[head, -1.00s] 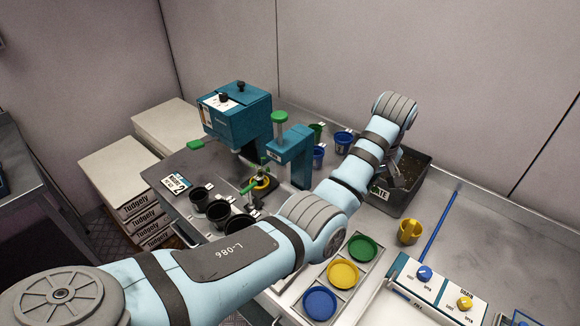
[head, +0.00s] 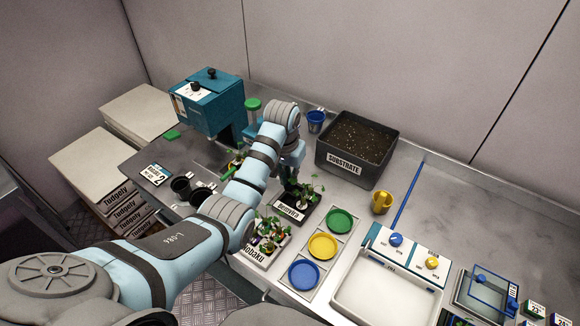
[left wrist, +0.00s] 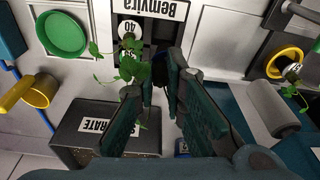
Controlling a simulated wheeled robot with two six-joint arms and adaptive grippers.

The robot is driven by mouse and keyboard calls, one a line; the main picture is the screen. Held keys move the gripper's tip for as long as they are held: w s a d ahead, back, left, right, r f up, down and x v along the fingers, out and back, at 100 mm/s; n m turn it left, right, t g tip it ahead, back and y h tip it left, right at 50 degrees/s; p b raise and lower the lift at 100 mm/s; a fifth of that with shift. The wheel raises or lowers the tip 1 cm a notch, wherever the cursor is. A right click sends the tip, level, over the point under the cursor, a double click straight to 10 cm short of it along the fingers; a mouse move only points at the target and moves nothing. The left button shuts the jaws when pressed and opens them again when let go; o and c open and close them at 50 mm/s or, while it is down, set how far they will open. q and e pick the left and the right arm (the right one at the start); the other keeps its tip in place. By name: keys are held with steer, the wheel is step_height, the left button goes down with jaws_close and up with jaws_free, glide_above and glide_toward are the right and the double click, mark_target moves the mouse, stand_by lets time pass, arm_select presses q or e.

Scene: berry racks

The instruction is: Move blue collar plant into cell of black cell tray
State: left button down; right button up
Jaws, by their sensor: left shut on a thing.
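Leaves (head: 302,190) also show over the tray in the head view. Which cell the plant is over, and whether it touches the tray, I cannot tell. My right gripper is not in view.
A substrate bin (head: 346,164) stands behind the tray on the right. Green (head: 339,221), yellow (head: 323,246) and blue (head: 303,274) dishes lie to the right. The Tobaku tray (head: 257,257) with plants is in front.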

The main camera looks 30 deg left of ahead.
mark_target(290, 190)
arm_select(q)
steer(key=shift+f+b, duration=1.15)
steer(key=shift+f, duration=2.35)
steer(key=c, duration=1.6)
jaws_free()
steer(key=shift+r, duration=0.1)
